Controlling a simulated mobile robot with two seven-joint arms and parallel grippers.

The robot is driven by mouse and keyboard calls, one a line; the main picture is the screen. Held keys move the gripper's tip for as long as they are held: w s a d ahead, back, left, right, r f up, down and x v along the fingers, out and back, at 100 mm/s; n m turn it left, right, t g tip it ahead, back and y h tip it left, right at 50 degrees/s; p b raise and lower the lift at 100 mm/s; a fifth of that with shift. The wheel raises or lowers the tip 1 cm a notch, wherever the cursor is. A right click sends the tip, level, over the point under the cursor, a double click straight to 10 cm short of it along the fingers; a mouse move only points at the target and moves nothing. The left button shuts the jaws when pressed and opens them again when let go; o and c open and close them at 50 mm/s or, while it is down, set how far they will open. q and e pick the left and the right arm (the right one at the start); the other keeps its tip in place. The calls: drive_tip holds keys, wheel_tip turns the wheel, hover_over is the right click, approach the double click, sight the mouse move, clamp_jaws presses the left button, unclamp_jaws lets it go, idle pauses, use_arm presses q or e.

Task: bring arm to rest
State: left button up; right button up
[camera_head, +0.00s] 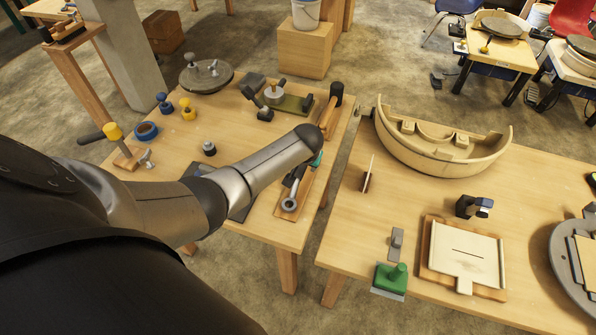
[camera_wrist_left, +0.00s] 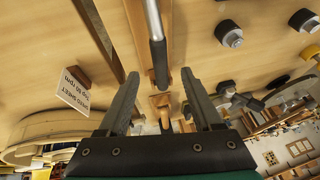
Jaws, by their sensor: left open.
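My left arm comes in from the left in the head view and reaches over the near table. My left gripper (camera_head: 302,172) points down there, mostly hidden by my own wrist. In the left wrist view my left gripper (camera_wrist_left: 160,75) has its two dark fingers spread wide with nothing gripped between them. A metal tool with a ring end (camera_head: 290,203) lies on a wooden board (camera_head: 287,212) just below the gripper in the head view. A metal rod with a dark section (camera_wrist_left: 157,45) shows beyond the fingers in the wrist view. My right gripper is not in view.
The left table (camera_head: 237,90) carries a round grey plate (camera_head: 206,76), yellow and blue knobs, blue tape (camera_head: 146,131) and a wooden-handled tool (camera_head: 327,118). Across a narrow gap, the right table (camera_head: 345,230) holds a curved cream basin (camera_head: 440,150), a small sign (camera_head: 368,175) and a green block (camera_head: 391,278).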

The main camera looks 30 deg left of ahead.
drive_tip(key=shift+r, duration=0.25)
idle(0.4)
